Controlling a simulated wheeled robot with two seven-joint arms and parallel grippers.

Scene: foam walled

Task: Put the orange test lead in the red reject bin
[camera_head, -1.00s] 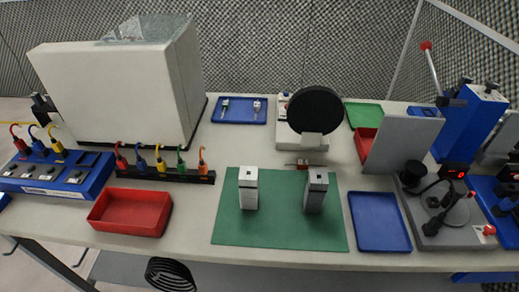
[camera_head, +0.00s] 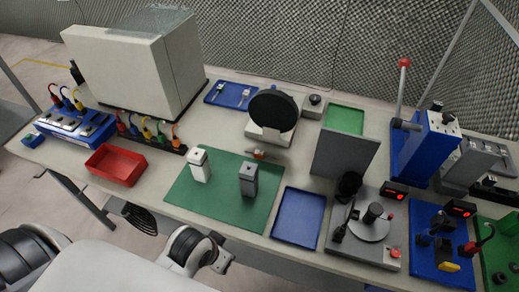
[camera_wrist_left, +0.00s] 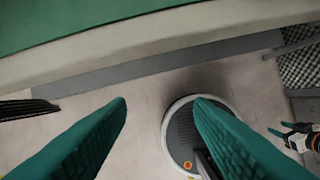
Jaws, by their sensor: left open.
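The orange test lead (camera_head: 175,134) hangs at the right end of a black rack (camera_head: 150,141), beside green, yellow, blue and red leads. The red bin (camera_head: 116,168) is an open tray in front of the rack and looks empty. My left gripper shows in the left wrist view (camera_wrist_left: 160,110) with its two teal fingers wide apart and nothing between them, over the floor beside the table edge. What seems to be my right gripper (camera_wrist_left: 285,131) shows small at that view's right edge. Its jaw opening is unclear.
A green mat (camera_head: 226,198) bears a white block (camera_head: 200,167) and a grey block (camera_head: 248,180). A large white box (camera_head: 130,70) stands behind the rack. A blue tray (camera_head: 298,219) and grey panel (camera_head: 344,158) stand to the right. My arm links cover the bottom left.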

